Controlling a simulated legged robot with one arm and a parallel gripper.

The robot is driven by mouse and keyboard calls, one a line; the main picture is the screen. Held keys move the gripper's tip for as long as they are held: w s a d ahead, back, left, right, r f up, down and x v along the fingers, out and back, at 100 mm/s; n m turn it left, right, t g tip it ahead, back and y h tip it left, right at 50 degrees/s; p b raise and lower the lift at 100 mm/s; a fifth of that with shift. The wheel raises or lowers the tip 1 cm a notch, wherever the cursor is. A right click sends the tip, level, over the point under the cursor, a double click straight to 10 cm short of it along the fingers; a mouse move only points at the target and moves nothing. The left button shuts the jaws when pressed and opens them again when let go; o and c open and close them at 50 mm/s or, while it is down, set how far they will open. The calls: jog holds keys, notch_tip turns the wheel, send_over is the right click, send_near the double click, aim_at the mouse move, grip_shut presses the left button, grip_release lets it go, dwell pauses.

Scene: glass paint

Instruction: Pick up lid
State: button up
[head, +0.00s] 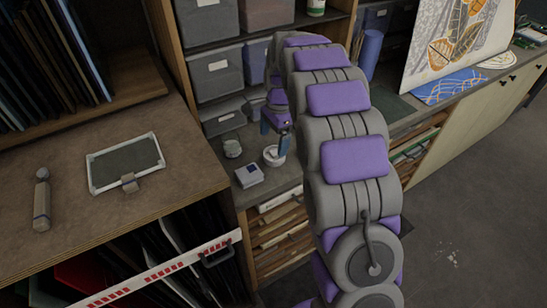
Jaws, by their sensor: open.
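My gripper (275,133) hangs at the end of my grey and purple arm, over the counter in the shelf corner. It is open, with its fingers pointing down. A small round white item (273,156), which looks like a lid or a shallow jar, is right under the fingertips. The fingers cover part of it, and I cannot tell whether they touch it. A small round grey-green jar (232,148) stands to its left; I cannot tell whether a lid is on it.
Grey storage bins (217,73) stand close behind. A wooden table (150,205) at left holds a framed tablet (126,162) and a grey cylindrical tool (42,200). My arm hides some counter.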

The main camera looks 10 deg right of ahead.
aim_at(275, 152)
jog(key=f, duration=0.1)
jog(key=f+b, duration=0.1)
jog(key=f, duration=0.3)
jog(key=shift+s+d+b, duration=0.15)
jog(key=shift+d+b, duration=0.1)
jog(key=shift+b, duration=0.15)
jog(key=shift+f, duration=0.45)
jog(key=shift+a, duration=0.1)
jog(key=c, duration=1)
jog(key=shift+r, duration=0.1)
jog(key=shift+c, duration=0.2)
